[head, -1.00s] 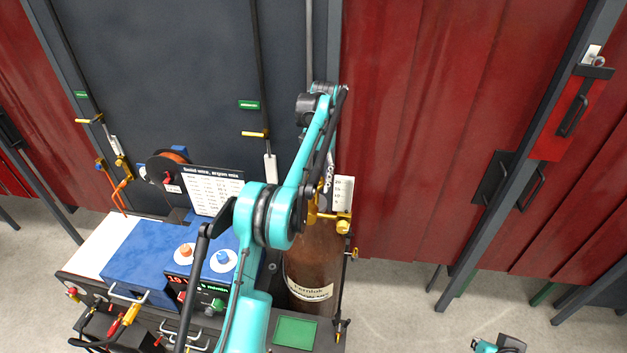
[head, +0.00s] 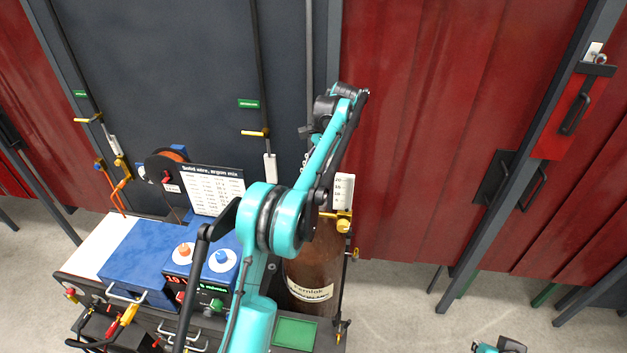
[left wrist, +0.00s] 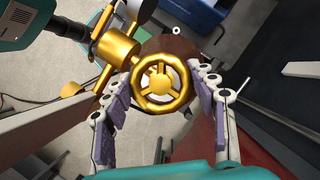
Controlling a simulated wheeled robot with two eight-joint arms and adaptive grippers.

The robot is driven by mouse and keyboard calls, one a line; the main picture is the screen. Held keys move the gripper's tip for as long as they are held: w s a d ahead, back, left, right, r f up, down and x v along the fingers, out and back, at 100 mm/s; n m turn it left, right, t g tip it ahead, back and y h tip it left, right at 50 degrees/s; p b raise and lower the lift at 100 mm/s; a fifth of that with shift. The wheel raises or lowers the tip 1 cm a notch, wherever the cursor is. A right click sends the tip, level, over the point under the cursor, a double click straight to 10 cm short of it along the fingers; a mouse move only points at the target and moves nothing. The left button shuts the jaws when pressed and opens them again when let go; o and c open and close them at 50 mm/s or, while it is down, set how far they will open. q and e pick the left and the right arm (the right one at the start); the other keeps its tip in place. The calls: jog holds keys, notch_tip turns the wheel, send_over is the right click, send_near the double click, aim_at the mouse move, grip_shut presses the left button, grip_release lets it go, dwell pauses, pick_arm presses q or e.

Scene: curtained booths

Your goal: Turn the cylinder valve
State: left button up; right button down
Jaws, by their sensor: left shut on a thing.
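The brown gas cylinder (head: 318,262) stands upright behind my left arm in the head view, with a cream label on its front. Its round gold valve handwheel (left wrist: 160,83) fills the middle of the left wrist view, above the brown cylinder shoulder. My left gripper (left wrist: 167,70) is shut on the handwheel, with one purple-padded finger at each side of the rim. In the head view my teal left arm hides the handwheel and the left fingers.
A gold regulator (left wrist: 115,48) sits close beside the handwheel; its white flow scale (head: 343,190) shows in the head view. The blue welding machine (head: 150,250) and a settings chart (head: 213,190) are left of the cylinder. Red curtains (head: 430,130) hang behind and right.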

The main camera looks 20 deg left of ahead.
dwell(0.4)
pick_arm(q)
jog(key=o, duration=1.2)
jog(key=shift+c, duration=0.2)
notch_tip(320, 180, up, 10)
jog(key=shift+w+f, duration=0.1)
jog(key=shift+f, duration=0.1)
jog(key=shift+r, duration=0.15)
